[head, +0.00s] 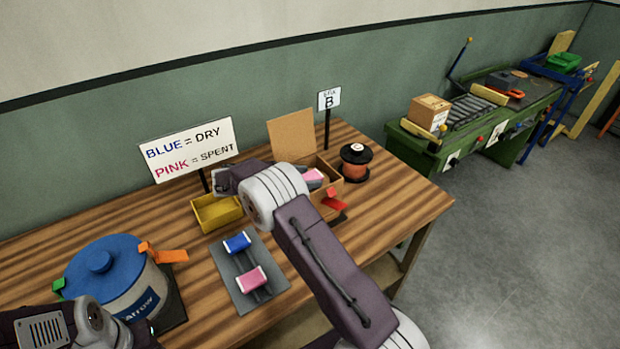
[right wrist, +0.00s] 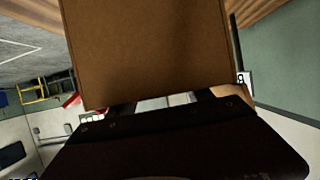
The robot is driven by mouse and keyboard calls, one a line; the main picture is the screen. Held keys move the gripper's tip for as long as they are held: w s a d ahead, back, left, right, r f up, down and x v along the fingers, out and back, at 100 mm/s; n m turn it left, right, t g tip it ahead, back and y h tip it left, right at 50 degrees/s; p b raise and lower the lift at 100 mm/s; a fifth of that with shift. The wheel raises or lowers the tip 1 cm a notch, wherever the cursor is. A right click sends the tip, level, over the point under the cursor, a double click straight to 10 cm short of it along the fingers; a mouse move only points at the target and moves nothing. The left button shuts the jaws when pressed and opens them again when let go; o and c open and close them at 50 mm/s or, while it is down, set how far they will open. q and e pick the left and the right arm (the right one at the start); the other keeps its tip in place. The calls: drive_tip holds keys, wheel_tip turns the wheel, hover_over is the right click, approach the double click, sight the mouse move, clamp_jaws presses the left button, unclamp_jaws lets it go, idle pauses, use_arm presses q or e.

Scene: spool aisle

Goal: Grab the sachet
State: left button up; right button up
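A pink sachet (head: 313,176) shows in an open cardboard box (head: 328,208) at the back of the table, partly hidden by my right wrist. A blue sachet (head: 237,243) and another pink sachet (head: 251,279) lie on a grey mat (head: 238,290). In the right wrist view, a brown cardboard panel (right wrist: 150,50) fills the middle, close to the dark gripper body. My left gripper (head: 118,335) is low at the left edge, its fingers unclear.
A yellow bin (head: 205,222) stands behind the mat. A sign (head: 188,150) reads BLUE = DRY, PINK = SPENT. A blue-lidded pot (head: 110,270) stands at left, a spool (head: 355,160) right of the box. A green bench (head: 470,130) is beyond.

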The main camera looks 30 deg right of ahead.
drive_tip(key=c, duration=1)
drive_tip(key=shift+r, duration=0.1)
wheel_tip(320, 180, up, 10)
drive_tip(key=shift+f+b, duration=0.1)
drive_tip(key=shift+b, duration=0.3)
